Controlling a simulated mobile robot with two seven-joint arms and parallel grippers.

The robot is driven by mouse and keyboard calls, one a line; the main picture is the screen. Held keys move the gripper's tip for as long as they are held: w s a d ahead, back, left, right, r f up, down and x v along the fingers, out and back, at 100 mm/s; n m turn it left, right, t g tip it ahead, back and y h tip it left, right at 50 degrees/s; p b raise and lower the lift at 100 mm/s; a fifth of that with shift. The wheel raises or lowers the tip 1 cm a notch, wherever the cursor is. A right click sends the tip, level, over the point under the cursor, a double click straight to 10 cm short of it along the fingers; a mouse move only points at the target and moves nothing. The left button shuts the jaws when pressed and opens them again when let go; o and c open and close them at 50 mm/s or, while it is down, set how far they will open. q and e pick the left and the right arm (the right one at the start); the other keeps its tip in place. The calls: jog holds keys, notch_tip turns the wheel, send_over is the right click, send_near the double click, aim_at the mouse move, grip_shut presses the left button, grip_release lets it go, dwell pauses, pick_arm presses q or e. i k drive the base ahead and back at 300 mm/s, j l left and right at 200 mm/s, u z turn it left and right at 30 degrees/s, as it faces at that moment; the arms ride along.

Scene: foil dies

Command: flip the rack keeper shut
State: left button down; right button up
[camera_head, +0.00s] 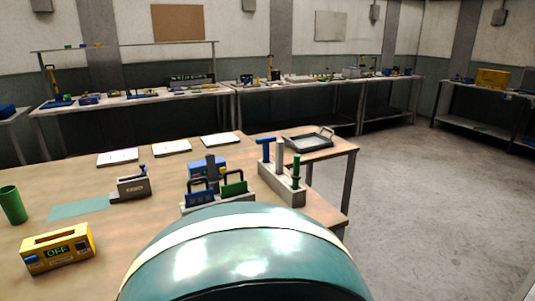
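A low grey rack (218,206) stands on the wooden bench, holding a blue handled piece (199,193) and a green handled piece (234,186). A dark grey upright part (212,170) rises behind them. I cannot tell whether it is the rack keeper, nor make out the keeper's position. To the right, a long grey block (281,188) holds a blue T-handled tool (266,148), a pale upright post (280,155) and a green-handled tool (296,170). Neither of my grippers is in view. The bench's near middle is hidden.
A yellow box (58,250) reading "OFF", a green cup (12,205), a green mat (78,209) and a grey device (131,189) with a blue knob stand at left. A blue box (207,165) sits behind the rack. A dark tray (308,141) lies at the far right corner.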

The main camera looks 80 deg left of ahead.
aim_at(210, 158)
jog(key=u, duration=1.75)
